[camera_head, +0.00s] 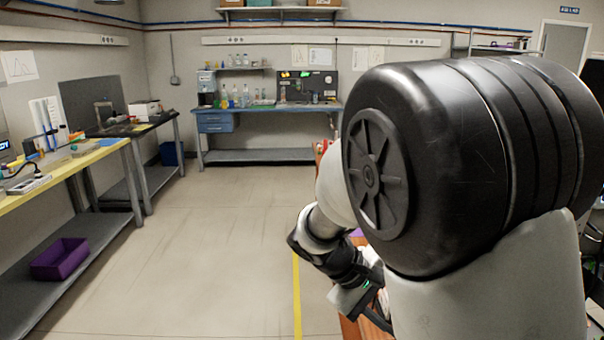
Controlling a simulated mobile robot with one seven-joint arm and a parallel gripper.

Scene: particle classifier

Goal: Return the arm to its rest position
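My arm fills the right half of the head view, with a large black ribbed joint in front and a pale link below it. The arm bends down and away toward the lower middle.
A yellow-topped bench (88,158) with a purple bin (61,258) on its lower shelf stands at the left. A dark-topped table (150,124) is beyond it. A blue workbench (262,108) is at the back wall. The floor (210,230) between is clear, with a yellow line (297,295). Things behind my arm are mostly hidden.

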